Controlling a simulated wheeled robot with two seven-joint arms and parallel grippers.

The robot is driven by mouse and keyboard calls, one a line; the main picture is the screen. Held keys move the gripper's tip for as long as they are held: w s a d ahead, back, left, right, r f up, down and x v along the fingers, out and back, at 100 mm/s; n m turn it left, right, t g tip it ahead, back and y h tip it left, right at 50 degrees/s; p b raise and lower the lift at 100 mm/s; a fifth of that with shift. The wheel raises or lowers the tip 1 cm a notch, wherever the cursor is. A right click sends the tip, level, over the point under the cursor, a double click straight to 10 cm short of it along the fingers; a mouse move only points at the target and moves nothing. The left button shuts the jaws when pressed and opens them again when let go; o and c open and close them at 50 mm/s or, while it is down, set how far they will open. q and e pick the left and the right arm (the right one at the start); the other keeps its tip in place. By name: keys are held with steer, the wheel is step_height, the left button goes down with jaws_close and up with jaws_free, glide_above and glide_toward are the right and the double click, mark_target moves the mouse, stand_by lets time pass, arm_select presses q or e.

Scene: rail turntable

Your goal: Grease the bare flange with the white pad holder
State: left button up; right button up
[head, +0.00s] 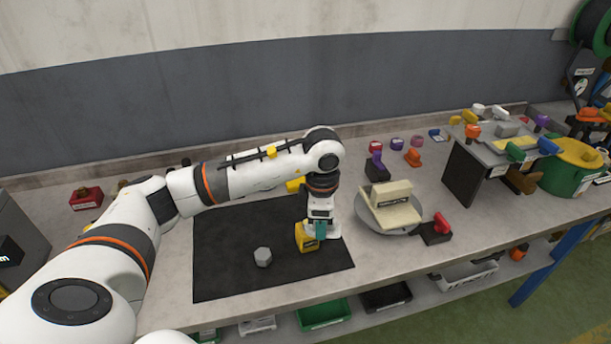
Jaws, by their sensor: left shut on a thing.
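On a round grey turntable (372,219) right of the black mat sits a cream rail piece (390,207) with a raised upright part and a dark label. Which of its faces is bare I cannot tell. My left gripper (319,233) points down over the mat's right part, left of the turntable. It is shut on a yellow block (306,240) with a black label; the grip itself is partly hidden. Two white-topped pieces (478,110) stand on the raised stand at the back right; I cannot tell whether either is the white pad holder. My right gripper is not in view.
A grey hexagonal nut (262,257) lies on the black mat (225,275). A dark block with a red piece (438,228) stands right of the turntable, and another with a purple piece (377,168) behind it. A raised stand (463,172) and green drum (568,178) fill the right end.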

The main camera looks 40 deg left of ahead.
arm_select(q)
steer(key=shift+w+a+r+n+p, duration=0.1)
steer(key=shift+w+a+n+p, duration=0.35)
steer(key=shift+a+n, duration=1.15)
steer(key=shift+w+a+r+n+p, duration=0.1)
steer(key=shift+w+a+n+p, duration=0.35)
steer(key=shift+n, duration=2.2)
steer(key=shift+w+a+r+n+p, duration=0.15)
steer(key=shift+w+a+n, duration=0.6)
steer(key=shift+n, duration=1.4)
step_height(320, 180, down, 4)
steer(key=shift+s+a+r+b, duration=0.15)
steer(key=shift+r+b, duration=0.1)
steer(key=shift+b, duration=0.75)
steer(key=shift+f, duration=0.3)
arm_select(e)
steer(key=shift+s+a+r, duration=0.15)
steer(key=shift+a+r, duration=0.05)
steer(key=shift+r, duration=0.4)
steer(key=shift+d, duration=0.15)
arm_select(q)
steer(key=shift+f+b, duration=0.55)
steer(key=shift+b, duration=0.05)
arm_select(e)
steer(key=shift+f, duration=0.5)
arm_select(q)
steer(key=shift+r, duration=0.15)
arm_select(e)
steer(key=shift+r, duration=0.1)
